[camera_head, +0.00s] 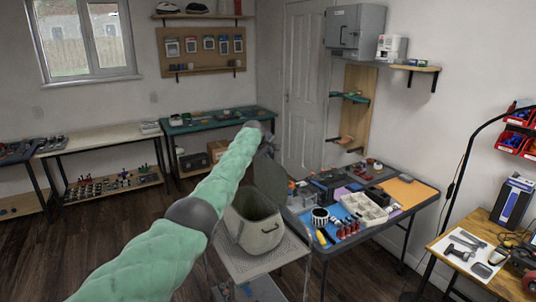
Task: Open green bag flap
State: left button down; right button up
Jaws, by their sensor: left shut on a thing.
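The green bag (256,228) stands on a small light table in the middle of the head view. Its top is open and I can see part of its inside. The flap (270,180) stands raised at the back right of the bag's opening. My left arm, in a padded green sleeve, reaches in from the lower left. My left gripper (267,150) is at the flap's upper edge and shut on it. The fingertips are small and partly hidden by the wrist. My right gripper is not in view.
The light table (277,264) carries the bag. Right beside it, a dark table (409,208) holds trays, tools and an orange sheet. A wooden table (461,268) with hand tools is at the lower right. Dark floor lies open between these tables.

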pick_arm(q)
jog(key=shift+d+f, duration=0.3)
jog(key=shift+f, duration=0.25)
jog(key=c, duration=1.6)
grip_release()
jog(key=shift+d+f, duration=0.1)
jog(key=shift+w, duration=0.2)
jog(key=shift+r, duration=0.25)
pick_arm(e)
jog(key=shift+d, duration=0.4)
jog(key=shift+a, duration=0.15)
